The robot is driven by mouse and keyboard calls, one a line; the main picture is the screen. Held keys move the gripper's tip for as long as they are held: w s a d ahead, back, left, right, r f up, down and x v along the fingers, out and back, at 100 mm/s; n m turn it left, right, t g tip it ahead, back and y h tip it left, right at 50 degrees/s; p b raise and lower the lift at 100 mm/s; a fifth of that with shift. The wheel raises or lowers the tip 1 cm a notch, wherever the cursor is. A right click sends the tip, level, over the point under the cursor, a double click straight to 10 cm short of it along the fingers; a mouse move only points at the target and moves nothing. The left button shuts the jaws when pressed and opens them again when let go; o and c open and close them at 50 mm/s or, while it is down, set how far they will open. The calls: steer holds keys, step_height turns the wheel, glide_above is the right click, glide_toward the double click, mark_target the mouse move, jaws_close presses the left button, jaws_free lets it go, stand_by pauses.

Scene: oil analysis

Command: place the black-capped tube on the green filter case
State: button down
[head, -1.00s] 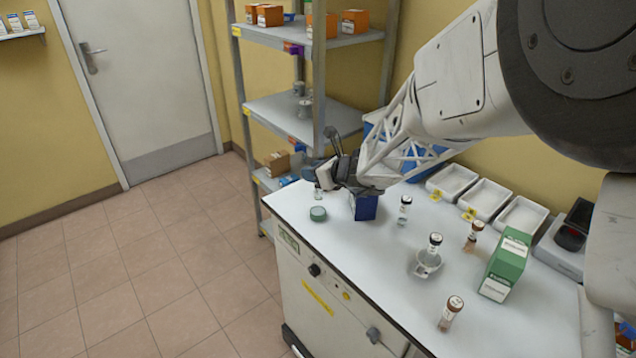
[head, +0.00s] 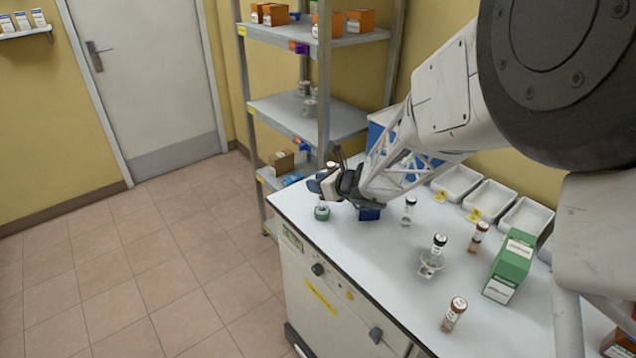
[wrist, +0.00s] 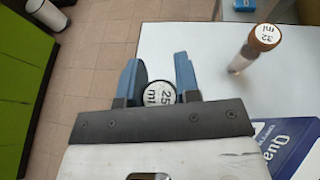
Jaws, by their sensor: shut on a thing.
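My gripper (wrist: 158,85) is shut on the black-capped tube (wrist: 160,94), whose white label reads 25 ml in the wrist view. In the head view my gripper (head: 325,187) is at the table's far left corner, and the tube (head: 323,202) hangs upright below it. The round green filter case (head: 322,214) lies on the table directly under the tube. The tube's lower end is at or just above the case; I cannot tell whether they touch. The case is hidden in the wrist view.
A brown-capped 32 ml tube (wrist: 254,50) stands close by. Other tubes, a small beaker (head: 430,264), a green box (head: 510,266) and white trays (head: 489,198) stand farther right. The table's front edge is near the case.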

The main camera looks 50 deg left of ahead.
steer(key=shift+f, duration=0.1)
steer(key=c, duration=0.8)
jaws_free()
steer(key=shift+d, duration=0.1)
steer(key=shift+v, duration=5.95)
steer(key=shift+r, duration=0.25)
